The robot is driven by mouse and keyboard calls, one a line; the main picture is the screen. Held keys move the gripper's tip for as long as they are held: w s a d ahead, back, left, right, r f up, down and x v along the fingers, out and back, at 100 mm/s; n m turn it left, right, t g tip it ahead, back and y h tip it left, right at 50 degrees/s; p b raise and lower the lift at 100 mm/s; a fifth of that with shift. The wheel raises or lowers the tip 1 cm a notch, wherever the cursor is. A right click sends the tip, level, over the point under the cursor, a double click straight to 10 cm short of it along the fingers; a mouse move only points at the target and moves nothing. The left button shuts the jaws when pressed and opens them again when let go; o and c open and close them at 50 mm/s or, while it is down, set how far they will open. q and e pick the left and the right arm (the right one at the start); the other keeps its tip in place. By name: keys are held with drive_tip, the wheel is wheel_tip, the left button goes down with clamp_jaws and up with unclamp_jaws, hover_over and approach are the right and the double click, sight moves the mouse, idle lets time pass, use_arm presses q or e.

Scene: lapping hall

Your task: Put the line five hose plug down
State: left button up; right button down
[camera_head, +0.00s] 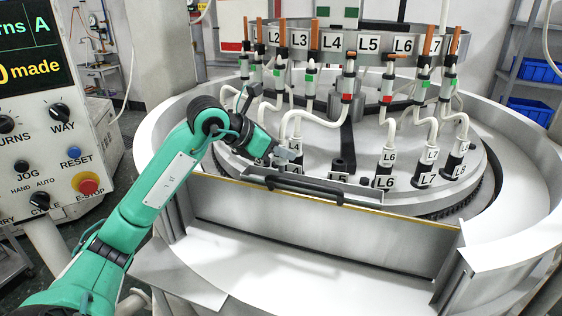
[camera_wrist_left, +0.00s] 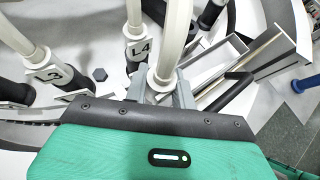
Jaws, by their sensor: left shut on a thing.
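My left gripper (camera_head: 290,154) is shut on a pale hose plug, low over the round plate. The held plug (camera_wrist_left: 162,82) shows between my fingers in the left wrist view, with its white hose rising from it; its label is hidden. The L4 plug (camera_wrist_left: 138,48) stands just beyond it, and the L3 plug (camera_wrist_left: 45,72) is to the left. In the head view a black socket (camera_head: 342,166) at the front of the plate, to the right of my gripper, has no plug in it; its label is partly hidden. My right gripper is out of view.
Plugs L6 (camera_head: 388,157), L7 (camera_head: 431,155) and L8 (camera_head: 461,147) stand at the right of the plate. A black handle (camera_head: 305,187) runs along the front guard, close below my gripper. The control panel (camera_head: 50,130) is at left. White hoses hang behind.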

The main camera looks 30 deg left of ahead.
sight(276, 161)
use_arm(q)
drive_tip(key=shift+f+p, duration=0.4)
drive_tip(key=shift+f, duration=1.45)
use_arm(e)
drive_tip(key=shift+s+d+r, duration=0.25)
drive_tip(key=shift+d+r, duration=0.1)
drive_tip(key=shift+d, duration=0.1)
use_arm(q)
drive_tip(key=shift+f, duration=0.15)
drive_tip(key=o, duration=1)
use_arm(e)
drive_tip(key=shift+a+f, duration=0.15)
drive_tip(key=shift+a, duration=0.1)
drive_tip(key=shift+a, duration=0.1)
